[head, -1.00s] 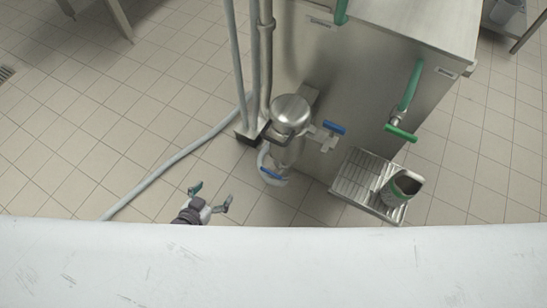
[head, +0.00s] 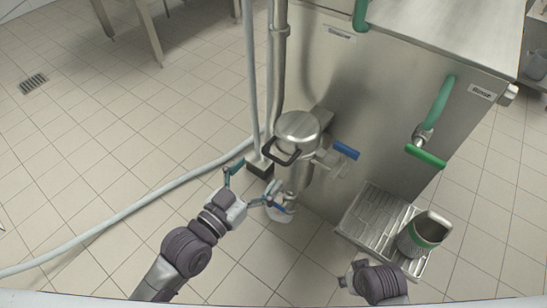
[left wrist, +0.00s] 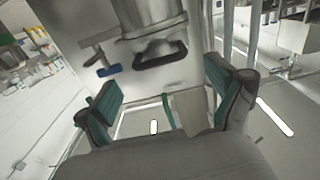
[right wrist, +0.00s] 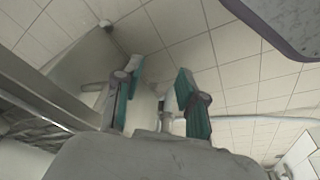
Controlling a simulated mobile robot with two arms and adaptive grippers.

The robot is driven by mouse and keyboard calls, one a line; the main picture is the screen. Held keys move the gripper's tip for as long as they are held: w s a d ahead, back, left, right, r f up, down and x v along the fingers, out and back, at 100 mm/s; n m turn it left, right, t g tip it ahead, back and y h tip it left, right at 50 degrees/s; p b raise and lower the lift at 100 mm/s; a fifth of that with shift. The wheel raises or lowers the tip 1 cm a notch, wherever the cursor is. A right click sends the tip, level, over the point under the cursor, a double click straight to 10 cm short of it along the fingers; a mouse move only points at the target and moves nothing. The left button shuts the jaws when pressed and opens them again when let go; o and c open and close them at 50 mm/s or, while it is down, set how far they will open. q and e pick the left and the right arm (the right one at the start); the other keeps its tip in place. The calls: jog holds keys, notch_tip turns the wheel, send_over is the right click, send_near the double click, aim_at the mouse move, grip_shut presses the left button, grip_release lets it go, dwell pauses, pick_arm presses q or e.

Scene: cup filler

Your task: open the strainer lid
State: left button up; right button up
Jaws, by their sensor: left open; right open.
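The strainer (head: 300,165) is a steel cylinder fixed to the front of the steel machine. Its domed lid (head: 298,126) is shut on top, and a black loop handle (head: 281,152) sticks out from the lid. My left gripper (head: 254,180) is open and empty, to the lower left of the handle and apart from it. In the left wrist view, the handle (left wrist: 160,56) shows just beyond and between the spread fingers (left wrist: 162,88). My right gripper is open and empty in the right wrist view (right wrist: 160,76); in the head view my right arm is at the lower right.
A blue-handled valve (head: 346,150) sits right of the strainer, and another blue lever is low on it. A drip tray (head: 362,222) holds a steel jug with a green band (head: 424,235). Pipes and a hose (head: 150,192) run at left.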

aim_at(273, 156)
pick_arm(q)
jog(key=shift+x, duration=2.8)
pick_arm(e)
jog(key=shift+r, duration=1.1)
pick_arm(q)
jog(key=c, duration=1.4)
pick_arm(e)
jog(key=shift+w, duration=0.1)
